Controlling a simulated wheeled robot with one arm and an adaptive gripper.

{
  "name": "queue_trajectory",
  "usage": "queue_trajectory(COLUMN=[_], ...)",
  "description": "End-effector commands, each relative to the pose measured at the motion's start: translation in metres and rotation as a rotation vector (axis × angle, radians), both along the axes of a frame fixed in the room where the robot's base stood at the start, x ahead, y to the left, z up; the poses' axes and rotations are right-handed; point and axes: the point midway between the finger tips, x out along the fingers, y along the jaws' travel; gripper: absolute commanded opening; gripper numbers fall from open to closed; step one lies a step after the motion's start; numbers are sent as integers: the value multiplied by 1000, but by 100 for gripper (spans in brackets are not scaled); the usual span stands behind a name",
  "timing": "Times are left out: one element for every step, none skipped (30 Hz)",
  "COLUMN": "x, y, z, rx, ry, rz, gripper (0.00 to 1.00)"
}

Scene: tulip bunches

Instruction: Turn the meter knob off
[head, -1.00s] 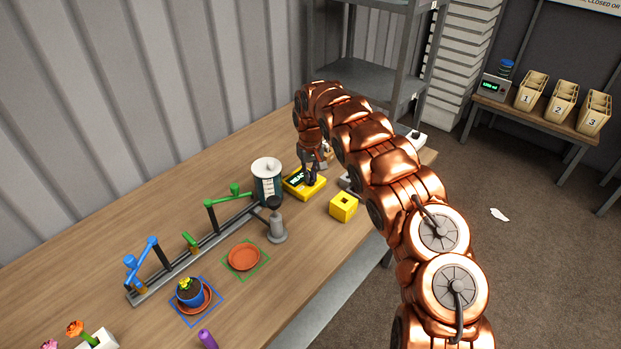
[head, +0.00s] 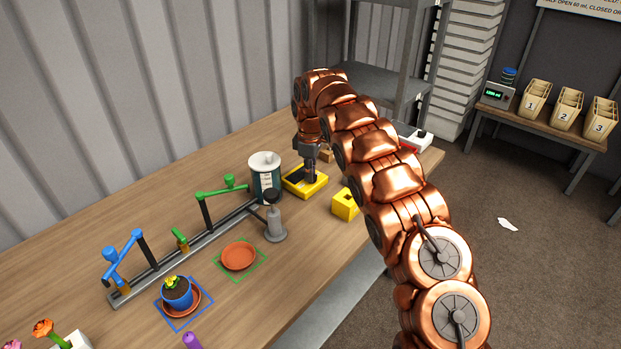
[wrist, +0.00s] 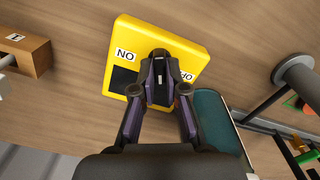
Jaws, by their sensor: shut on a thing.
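The yellow meter (head: 318,184) lies on the wooden table beside the dark green canister. In the wrist view the meter (wrist: 190,49) shows a black display (wrist: 124,76) with no lit text. It has a label reading NO from this side and a second label at the right, partly hidden by my gripper. My gripper (wrist: 160,78) points down over the meter, its fingers closed around the dark knob (wrist: 158,54). The knob is mostly hidden between the fingers, so its exact angle is hard to tell. In the head view my gripper (head: 311,178) stands upright on the meter.
The canister (head: 265,177) and a grey post with a round base (head: 274,232) stand left of the meter. A wooden block (wrist: 25,55) lies beside the meter. The table's front left is crowded.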

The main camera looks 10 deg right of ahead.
Motion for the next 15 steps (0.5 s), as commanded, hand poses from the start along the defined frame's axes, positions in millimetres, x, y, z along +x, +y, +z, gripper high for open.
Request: queue_trajectory(x=[1,1,1,1,1,1,1,1,1,1,0,0,0,0,0], y=[1,1,1,1,1,1,1,1,1,1,1,1,1,1,1], z=[-2,-1,-1,-1,0,0,0,0,1,1,1,1,1,2,2], rx=[1,1,1,1,1,1,1,1,0,0,0,0,0,0,0], ry=[-6,-6,-6,-6,-6,-6,-6,-6,-6,-6,-6,-6,-6,-6,-6], rz=[28,44,65,80,93,108,119,128,140,148,153,160,164,168,172], gripper=[0,0,0,0,0,0,0,0,0,0,0,0,0,0,0])
